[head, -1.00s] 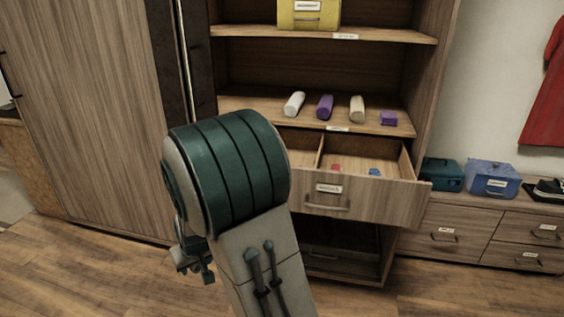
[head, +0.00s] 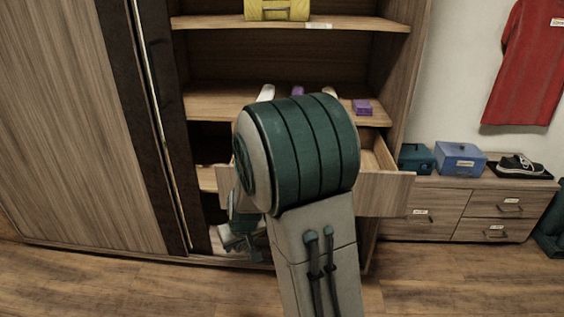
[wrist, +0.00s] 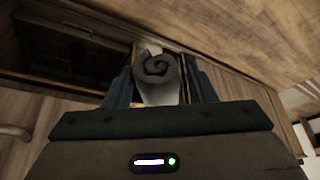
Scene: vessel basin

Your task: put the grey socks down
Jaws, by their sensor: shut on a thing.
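In the wrist view a grey rolled bundle, the grey socks (wrist: 155,68), shows its spiral end between the two fingers of my gripper (wrist: 160,80). My gripper is shut on it. The wrist view is tilted, with cabinet wood and a dark compartment around the bundle. In the head view my arm hides the socks and most of the open drawer (head: 386,192). I cannot tell there exactly how far the socks are from the drawer or any shelf.
A shelf (head: 215,103) above the drawer bears a purple box (head: 362,106) and rolls partly hidden by my arm. A yellow box (head: 277,10) sits higher. At right, a low chest (head: 455,212) bears teal and blue boxes (head: 460,160) and a shoe (head: 520,165). The floor in front is clear.

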